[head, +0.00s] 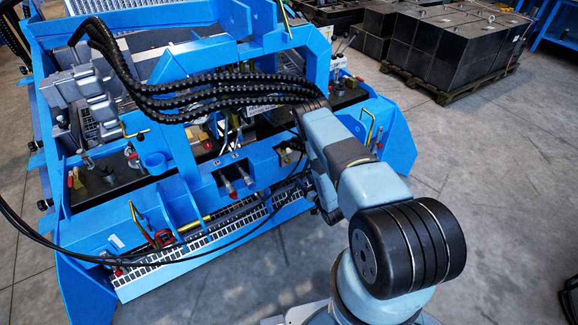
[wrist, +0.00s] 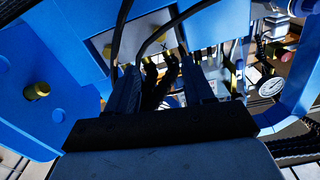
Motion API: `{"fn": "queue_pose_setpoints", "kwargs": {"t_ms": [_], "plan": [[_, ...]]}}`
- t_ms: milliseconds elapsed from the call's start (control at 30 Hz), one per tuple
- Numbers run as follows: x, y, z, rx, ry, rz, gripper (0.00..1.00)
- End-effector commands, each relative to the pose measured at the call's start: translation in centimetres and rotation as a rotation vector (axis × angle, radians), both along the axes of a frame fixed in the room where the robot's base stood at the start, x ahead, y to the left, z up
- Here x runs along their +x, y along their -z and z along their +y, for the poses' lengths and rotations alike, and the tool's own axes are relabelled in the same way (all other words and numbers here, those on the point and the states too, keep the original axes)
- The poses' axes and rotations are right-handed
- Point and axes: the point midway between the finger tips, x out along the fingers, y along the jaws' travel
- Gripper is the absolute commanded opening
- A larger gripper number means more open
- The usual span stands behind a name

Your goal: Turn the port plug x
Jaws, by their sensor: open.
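In the wrist view, my gripper (wrist: 158,65) is open, with its two dark fingers pointing up the picture at the machine. A dark, knobby shape (wrist: 160,85) shows between the fingers with a gap on both sides; shadow hides whether it is the port plug. A small x mark (wrist: 180,44) is on a pale panel (wrist: 150,28) just beyond the fingertips. Brass-coloured fittings show near that mark. In the head view, my own arm hides the gripper, and I cannot pick out plug x there.
Blue machine plates (wrist: 60,60) stand close on the left, with a brass plug (wrist: 37,90). A round gauge (wrist: 271,87) is at right. Dark hoses cross above the fingers. In the head view, the blue frame (head: 400,130) fills the left; black blocks (head: 440,45) stand behind.

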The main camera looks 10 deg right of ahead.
Motion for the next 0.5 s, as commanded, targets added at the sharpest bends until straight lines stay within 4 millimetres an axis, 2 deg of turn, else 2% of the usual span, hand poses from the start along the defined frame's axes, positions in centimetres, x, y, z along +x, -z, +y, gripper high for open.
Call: {"fn": "queue_pose_setpoints", "kwargs": {"t_ms": [500], "plan": [[8.5,-0.1,2.8,0.000,0.000,-0.003,0.52]]}}
